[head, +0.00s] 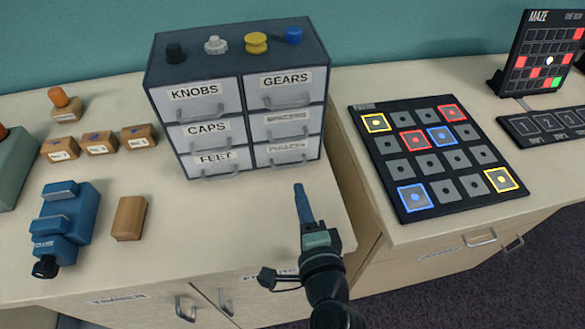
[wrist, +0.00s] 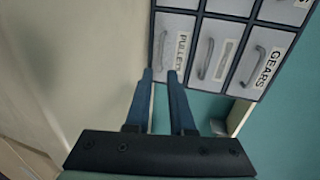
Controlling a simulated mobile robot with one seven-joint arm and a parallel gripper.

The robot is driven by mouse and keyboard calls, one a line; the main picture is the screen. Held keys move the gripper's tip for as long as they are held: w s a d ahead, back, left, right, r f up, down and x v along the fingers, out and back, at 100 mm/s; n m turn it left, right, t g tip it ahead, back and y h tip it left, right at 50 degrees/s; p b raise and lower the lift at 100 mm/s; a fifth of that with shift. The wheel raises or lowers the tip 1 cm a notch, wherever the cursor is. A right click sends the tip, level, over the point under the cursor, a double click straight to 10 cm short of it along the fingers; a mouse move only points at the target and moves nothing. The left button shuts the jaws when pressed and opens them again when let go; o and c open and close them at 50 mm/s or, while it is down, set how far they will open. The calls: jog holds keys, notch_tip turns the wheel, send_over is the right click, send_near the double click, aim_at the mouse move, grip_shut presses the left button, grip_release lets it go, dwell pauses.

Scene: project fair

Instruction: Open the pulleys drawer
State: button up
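The small drawer cabinet (head: 240,86) stands at the back of the left counter, and its fronts look shut. The pulleys drawer (head: 306,149) is the bottom right one. In the wrist view the pulleys drawer (wrist: 182,62) appears turned sideways, with its label and its grey bar handle (wrist: 163,43) in sight. My gripper (head: 299,187) is in front of and below this drawer. In the wrist view my gripper (wrist: 160,73) has two blue fingers apart with nothing between them. The fingertips point toward the handle, which shows just beyond them, apart from it as far as I can tell.
Knobs, caps and feet drawers fill the left column; the gears drawer (head: 286,86) is top right. A black puzzle board (head: 434,157) lies to the right. A blue device (head: 62,222) and an orange-brown block (head: 130,218) lie left. The counter before the cabinet is clear.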

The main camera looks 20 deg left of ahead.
aim_at(293, 181)
jog(key=x, duration=0.8)
jog(key=shift+w+a+f, duration=0.1)
jog(key=shift+w+a, duration=0.05)
jog(key=shift+w, duration=0.1)
grip_shut()
dwell(1.0)
